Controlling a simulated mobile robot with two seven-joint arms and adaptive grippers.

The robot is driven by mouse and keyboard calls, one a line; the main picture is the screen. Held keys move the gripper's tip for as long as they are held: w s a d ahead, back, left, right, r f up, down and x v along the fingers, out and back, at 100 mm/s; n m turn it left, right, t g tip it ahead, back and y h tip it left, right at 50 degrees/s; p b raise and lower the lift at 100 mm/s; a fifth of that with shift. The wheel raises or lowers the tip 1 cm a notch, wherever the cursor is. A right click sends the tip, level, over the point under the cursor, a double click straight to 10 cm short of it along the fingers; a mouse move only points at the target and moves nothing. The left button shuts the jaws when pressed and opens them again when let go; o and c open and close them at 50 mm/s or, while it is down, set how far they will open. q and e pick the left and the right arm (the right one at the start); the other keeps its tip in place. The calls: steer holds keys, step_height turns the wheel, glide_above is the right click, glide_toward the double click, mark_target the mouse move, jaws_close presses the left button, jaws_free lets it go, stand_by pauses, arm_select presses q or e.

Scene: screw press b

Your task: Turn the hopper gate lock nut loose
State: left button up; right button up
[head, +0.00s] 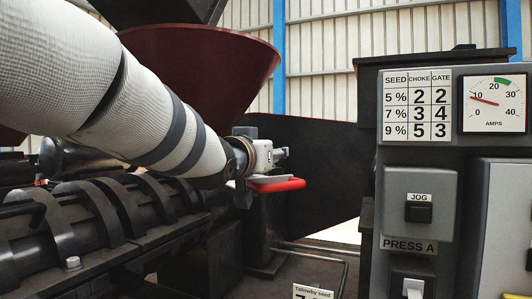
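My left arm reaches in from the left, and my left gripper (281,154) is at the hopper's lower right. Its fingers point away from me and are mostly hidden behind its own body, so I cannot tell whether they are open or shut. A red-gripped handle (276,185) with a pale flat part shows just below the gripper. I cannot tell whether they touch. The dark red hopper (210,65) stands behind my arm. I cannot make out the lock nut; the arm and gripper cover that area. My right gripper is not in view.
A grey control panel (418,160) with a settings chart (416,105), an amps dial (494,101) and a JOG switch (418,212) stands at right. Black ribbed press parts (90,215) lie below my arm. A small Tallowby seed card (312,292) is at bottom centre.

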arm_select(q)
steer(key=shift+f, duration=0.15)
steer(key=o, duration=1.1)
steer(key=shift+o, duration=0.3)
